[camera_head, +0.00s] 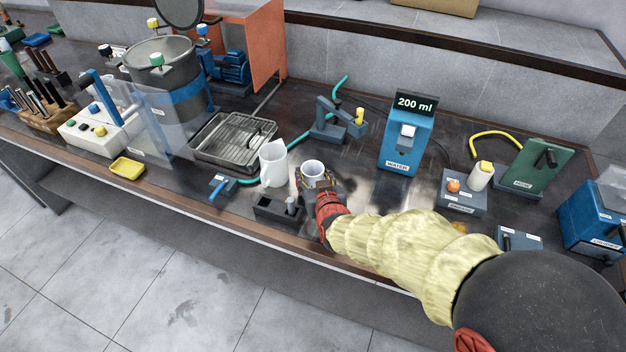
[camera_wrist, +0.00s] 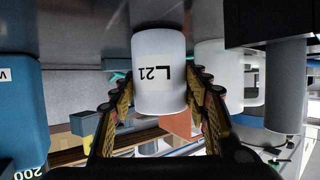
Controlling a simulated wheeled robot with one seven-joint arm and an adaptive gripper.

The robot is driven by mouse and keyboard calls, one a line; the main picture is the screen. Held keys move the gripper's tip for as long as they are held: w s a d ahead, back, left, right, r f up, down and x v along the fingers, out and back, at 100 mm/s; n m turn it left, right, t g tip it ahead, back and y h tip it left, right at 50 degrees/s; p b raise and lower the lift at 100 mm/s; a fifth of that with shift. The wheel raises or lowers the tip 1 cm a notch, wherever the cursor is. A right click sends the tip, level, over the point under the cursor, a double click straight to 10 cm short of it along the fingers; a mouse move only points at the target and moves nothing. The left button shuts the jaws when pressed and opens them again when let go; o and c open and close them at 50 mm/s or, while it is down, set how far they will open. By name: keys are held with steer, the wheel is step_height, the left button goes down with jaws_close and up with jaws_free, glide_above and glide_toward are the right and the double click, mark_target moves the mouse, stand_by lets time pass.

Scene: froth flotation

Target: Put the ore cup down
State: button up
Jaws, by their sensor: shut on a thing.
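The ore cup (camera_head: 313,169) is a small white cup near the front of the bench. It also shows in the wrist view (camera_wrist: 159,70), where the picture is upside down and its label reads L21. My gripper (camera_head: 318,184) is shut on the cup, with a finger on each side of it in the wrist view (camera_wrist: 159,92). The cup looks about upright and is at or just above the bench top (camera_head: 340,190). I cannot tell whether its base touches, because the gripper partly hides it in the head view.
A white jug (camera_head: 273,166) stands just left of the cup. A dark slotted block (camera_head: 270,213) with a grey cylinder lies front left, near the bench edge. The blue water dispenser (camera_head: 405,145) reading 200 ml stands behind right. Bare bench lies between cup and dispenser.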

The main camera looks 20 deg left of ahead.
steer(key=shift+f, duration=0.2)
steer(key=o, duration=0.7)
steer(key=shift+f, duration=0.1)
steer(key=o, duration=0.4)
steer(key=shift+c, duration=0.2)
steer(key=shift+o, duration=0.3)
steer(key=shift+r, duration=0.2)
steer(key=shift+s+r, duration=0.1)
steer(key=shift+r, duration=0.1)
steer(key=p+v, duration=0.3)
steer(key=v, duration=0.8)
steer(key=shift+s+d, duration=0.25)
steer(key=shift+d, duration=0.05)
